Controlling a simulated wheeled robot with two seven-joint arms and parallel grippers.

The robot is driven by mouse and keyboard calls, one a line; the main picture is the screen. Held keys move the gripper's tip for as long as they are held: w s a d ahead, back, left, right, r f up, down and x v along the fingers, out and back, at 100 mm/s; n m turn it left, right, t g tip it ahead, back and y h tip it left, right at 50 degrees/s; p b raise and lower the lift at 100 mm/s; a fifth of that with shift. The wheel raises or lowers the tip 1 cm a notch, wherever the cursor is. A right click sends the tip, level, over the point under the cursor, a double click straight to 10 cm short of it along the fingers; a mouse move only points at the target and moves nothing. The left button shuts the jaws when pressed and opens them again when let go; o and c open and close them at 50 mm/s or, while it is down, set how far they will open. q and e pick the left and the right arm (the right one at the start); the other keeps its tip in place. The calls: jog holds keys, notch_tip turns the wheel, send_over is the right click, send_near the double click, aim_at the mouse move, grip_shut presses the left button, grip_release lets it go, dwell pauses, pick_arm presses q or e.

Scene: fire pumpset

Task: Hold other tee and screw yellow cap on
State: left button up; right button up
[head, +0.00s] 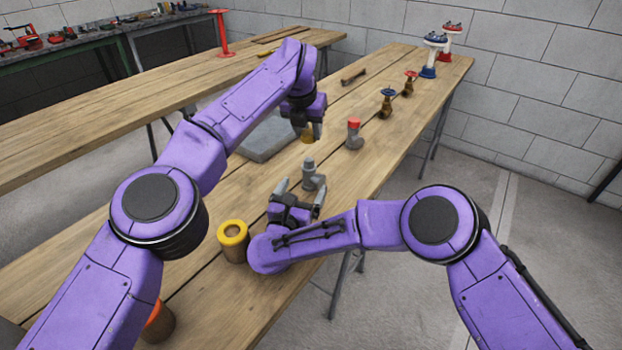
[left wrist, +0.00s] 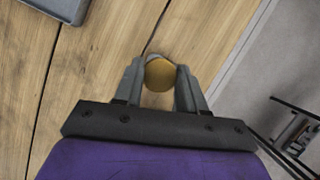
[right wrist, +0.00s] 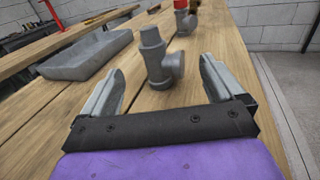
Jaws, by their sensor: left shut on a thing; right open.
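My left gripper (head: 311,128) is shut on the yellow cap (head: 307,135) and holds it in the air, above and behind the near tee. In the left wrist view the yellow cap (left wrist: 160,74) sits between the fingertips. The bare grey tee (head: 312,175) stands upright on the table with no cap on it. My right gripper (head: 301,190) is open, low at the table, with its fingers on either side in front of the tee. In the right wrist view the tee (right wrist: 158,58) stands ahead of the open fingers, not touching them. Another grey tee (head: 354,138) with a red cap stands farther back.
A grey tray (head: 265,142) lies left of the tees. A yellow-topped cylinder (head: 233,241) stands near my right gripper, and an orange-topped one (head: 158,322) is nearer. Valves (head: 387,103) and hydrants (head: 431,55) stand farther along the table. The table's right edge is close.

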pick_arm(q)
jog(key=shift+s+r, duration=0.2)
jog(key=shift+s, duration=0.05)
pick_arm(e)
jog(key=x, duration=0.6)
jog(key=shift+w+r, duration=0.15)
jog(key=shift+w+d, duration=0.2)
jog(key=shift+w, duration=0.1)
jog(key=shift+s, duration=0.1)
jog(key=c, duration=1.5)
pick_arm(q)
send_over(308, 160)
notch_tip(308, 160, down, 4)
jog(key=shift+f, duration=0.2)
pick_arm(e)
jog(key=shift+c, duration=0.2)
pick_arm(q)
jog(key=shift+f, duration=0.2)
jog(key=shift+f, duration=0.85)
